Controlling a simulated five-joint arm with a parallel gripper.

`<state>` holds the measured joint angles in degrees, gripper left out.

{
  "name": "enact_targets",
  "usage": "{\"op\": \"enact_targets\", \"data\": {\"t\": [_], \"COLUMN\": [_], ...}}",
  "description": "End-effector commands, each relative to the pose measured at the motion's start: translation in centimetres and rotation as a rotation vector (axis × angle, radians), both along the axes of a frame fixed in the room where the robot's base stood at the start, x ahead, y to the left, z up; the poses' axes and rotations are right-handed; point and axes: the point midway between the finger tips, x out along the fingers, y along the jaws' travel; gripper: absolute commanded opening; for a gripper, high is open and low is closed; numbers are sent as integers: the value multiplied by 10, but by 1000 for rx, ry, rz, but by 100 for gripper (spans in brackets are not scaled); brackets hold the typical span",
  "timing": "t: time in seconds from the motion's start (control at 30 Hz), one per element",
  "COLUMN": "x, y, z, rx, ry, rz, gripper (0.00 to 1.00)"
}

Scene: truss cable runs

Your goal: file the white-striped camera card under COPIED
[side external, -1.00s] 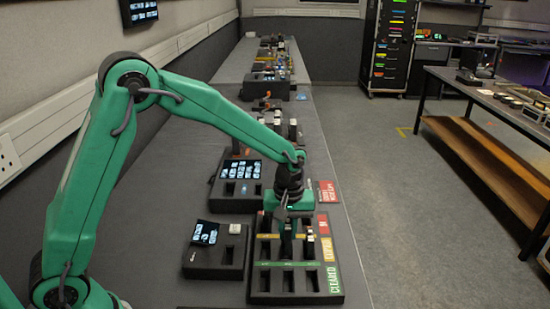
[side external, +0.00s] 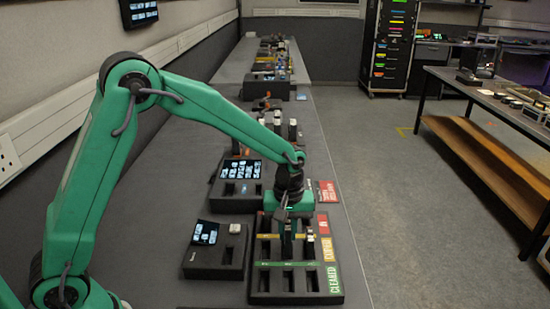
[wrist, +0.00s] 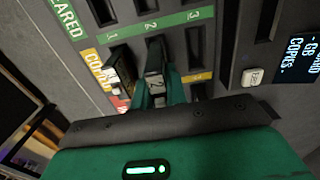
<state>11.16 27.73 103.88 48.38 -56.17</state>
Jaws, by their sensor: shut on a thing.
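The card tray (side external: 342,268) has rows marked CLEARED in green, COPIED in yellow and a red one. My gripper (side external: 288,234) is over the middle column of the COPIED row. In the wrist view my gripper (wrist: 156,98) is shut on a dark card with a pale grey end (wrist: 154,80), at the middle COPIED slot (wrist: 156,50). The card looks upright and at or in that slot; how deep it sits is hidden by the fingers. I cannot make out its stripe clearly. Another card with a white mark (wrist: 121,72) stands beside it in COPIED column 1.
A red sign (side external: 327,192) lies beyond the tray. The CLEARED slots look empty.

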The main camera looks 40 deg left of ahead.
Motion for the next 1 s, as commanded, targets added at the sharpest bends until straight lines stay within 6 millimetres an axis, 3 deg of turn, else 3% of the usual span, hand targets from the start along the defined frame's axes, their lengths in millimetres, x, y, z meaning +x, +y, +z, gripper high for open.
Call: {"op": "enact_targets", "data": {"t": [1.0], "x": [0], "y": [0], "z": [-8], "rx": [0], "ry": [0], "rz": [0], "gripper": [0]}}
